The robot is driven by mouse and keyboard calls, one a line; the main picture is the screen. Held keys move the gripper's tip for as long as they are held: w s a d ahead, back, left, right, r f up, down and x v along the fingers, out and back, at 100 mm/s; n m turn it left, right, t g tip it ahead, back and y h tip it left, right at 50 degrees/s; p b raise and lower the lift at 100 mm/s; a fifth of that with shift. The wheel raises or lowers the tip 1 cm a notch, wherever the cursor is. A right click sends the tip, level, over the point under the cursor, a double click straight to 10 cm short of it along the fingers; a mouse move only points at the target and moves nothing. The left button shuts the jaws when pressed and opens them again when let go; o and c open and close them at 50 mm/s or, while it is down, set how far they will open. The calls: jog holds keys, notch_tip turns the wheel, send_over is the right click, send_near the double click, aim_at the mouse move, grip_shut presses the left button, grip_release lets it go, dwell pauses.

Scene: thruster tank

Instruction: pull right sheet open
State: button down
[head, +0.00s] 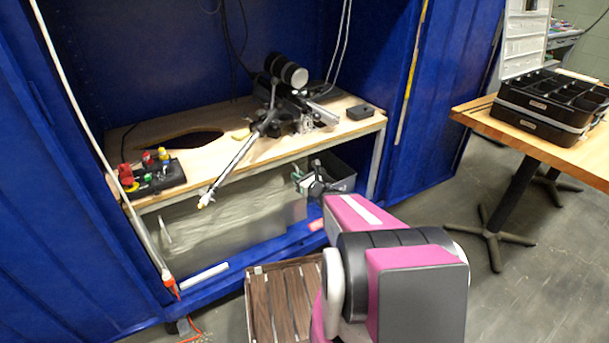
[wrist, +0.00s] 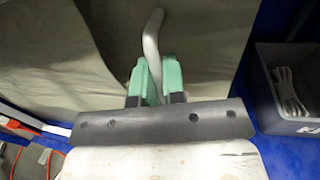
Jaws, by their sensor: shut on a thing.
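The grey-green sheet (head: 250,205) hangs under the wooden workbench inside the blue cabinet. In the wrist view the sheet (wrist: 215,55) fills the background, with a fold or overlapping edge running down at the left. My gripper (wrist: 158,82) has its green fingers closed around the lower part of a bent grey handle (wrist: 151,35) that stands in front of the sheet. In the head view my gripper (head: 301,179) is near the sheet's right end. The handle's lower end is hidden between the fingers. Another pale handle (head: 166,230) shows on the sheeting at the left.
A dark grey bin (head: 338,180) stands right of the sheet under the bench; in the wrist view the bin (wrist: 266,112) holds a coiled cable. The workbench (head: 225,130) carries a telescope-like device. A slatted brown crate (head: 258,305) is on the floor near my arm.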

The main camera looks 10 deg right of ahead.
jog(key=shift+a, duration=0.15)
jog(key=c, duration=1.2)
grip_release()
jog(key=shift+c, duration=0.2)
jog(key=shift+s, duration=0.15)
jog(key=v, duration=1)
jog(key=shift+s+d, duration=0.2)
jog(key=shift+d, duration=0.05)
